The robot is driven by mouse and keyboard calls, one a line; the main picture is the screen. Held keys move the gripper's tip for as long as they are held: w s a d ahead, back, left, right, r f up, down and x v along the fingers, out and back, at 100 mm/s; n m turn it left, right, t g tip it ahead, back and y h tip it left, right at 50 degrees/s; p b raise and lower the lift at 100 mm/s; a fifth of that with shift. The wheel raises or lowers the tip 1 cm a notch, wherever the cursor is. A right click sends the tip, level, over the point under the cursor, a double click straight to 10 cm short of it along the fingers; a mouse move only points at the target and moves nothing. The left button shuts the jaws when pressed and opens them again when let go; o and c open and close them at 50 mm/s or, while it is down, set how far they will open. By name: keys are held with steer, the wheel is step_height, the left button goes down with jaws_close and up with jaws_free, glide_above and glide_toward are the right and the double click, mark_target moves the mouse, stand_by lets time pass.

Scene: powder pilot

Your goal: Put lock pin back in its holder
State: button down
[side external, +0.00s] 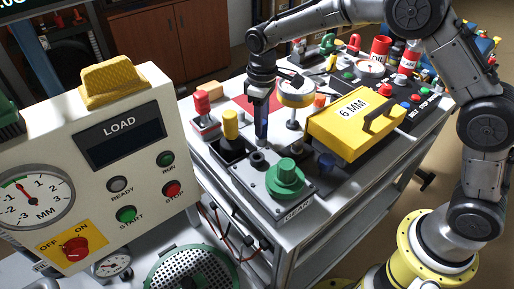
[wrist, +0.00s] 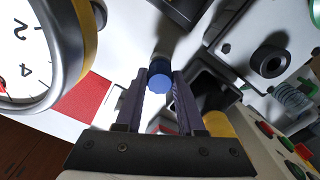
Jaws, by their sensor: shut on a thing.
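My gripper (wrist: 158,92) points down over the back of the grey plate and is shut on a small blue-topped pin, probably the lock pin (wrist: 160,76). In the wrist view the pin sits between the two dark fingertips. In the side view my gripper (side external: 261,138) is just behind a black round collar, possibly the holder (side external: 257,159); the pin cannot be made out there. The collar also shows in the wrist view (wrist: 269,61), to the right of the fingers and apart from them. The pin's lower end is hidden.
A yellow-handled part (side external: 231,124) stands in a dark tray left of my gripper. A green knob (side external: 285,176) is at the front right. A round gauge (side external: 296,92) stands close on the right, with a yellow 6 MM case (side external: 352,124) beyond. A red-handled block (side external: 203,108) is at the left.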

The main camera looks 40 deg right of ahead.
steer(key=shift+f, duration=0.4)
steer(key=shift+c, duration=2.2)
jaws_free()
steer(key=shift+c, duration=1.4)
steer(key=shift+r, duration=3.45)
steer(key=shift+d, duration=0.1)
